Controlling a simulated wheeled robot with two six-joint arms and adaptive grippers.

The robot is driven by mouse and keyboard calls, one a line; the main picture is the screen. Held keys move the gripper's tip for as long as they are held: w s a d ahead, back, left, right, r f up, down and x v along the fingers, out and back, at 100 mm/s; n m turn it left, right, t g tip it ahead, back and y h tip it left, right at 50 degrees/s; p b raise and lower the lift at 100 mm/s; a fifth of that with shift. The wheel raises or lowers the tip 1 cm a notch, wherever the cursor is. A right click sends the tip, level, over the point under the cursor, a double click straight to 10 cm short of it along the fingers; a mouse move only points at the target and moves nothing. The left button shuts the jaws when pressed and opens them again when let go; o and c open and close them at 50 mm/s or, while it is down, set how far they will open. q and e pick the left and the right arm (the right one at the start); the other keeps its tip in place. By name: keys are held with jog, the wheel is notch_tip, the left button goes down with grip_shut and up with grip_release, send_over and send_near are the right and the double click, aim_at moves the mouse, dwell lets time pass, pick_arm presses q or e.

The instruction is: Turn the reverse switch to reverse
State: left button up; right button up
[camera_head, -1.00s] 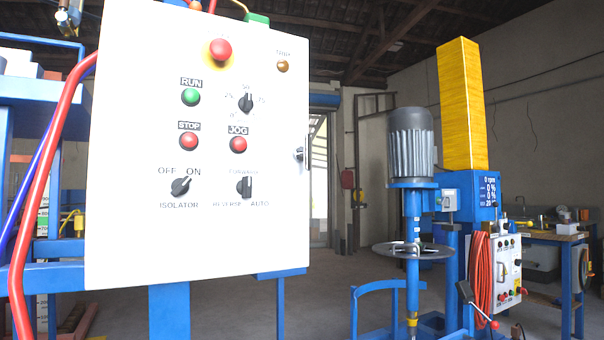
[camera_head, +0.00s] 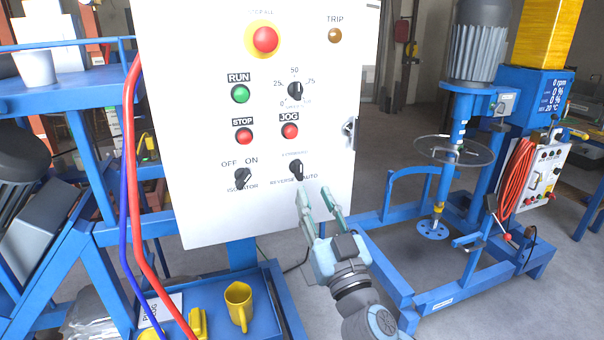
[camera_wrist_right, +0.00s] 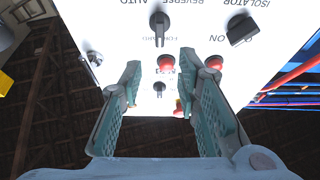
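The reverse switch (camera_head: 296,170) is a small black knob low on the white control panel (camera_head: 215,215), with FORWARD lettering above it and REVERSE and AUTO below. Its handle looks upright, towards FORWARD. In the right wrist view the panel is upside down and the switch (camera_wrist_right: 159,27) shows beyond the fingertips, towards the top. My right gripper (camera_head: 316,190) is open and empty, its teal fingers just below and right of the switch in the head view. Both open fingers (camera_wrist_right: 160,75) show in the wrist view. I see no contact with the switch. My left gripper is not in view.
The isolator knob (camera_head: 242,178) is left of the switch; STOP (camera_head: 244,137) and JOG (camera_head: 290,131) buttons are above. A blue tray with a yellow mug (camera_head: 239,305) lies below. The mixer (camera_head: 455,150) stands right. Red and blue hoses run left of the panel.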

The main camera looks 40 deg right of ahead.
aim_at(301, 166)
jog(key=p+x, duration=0.3)
jog(key=x, duration=0.5)
jog(key=shift+f, duration=0.1)
jog(key=shift+w+d, duration=0.15)
jog(key=shift+w, duration=0.3)
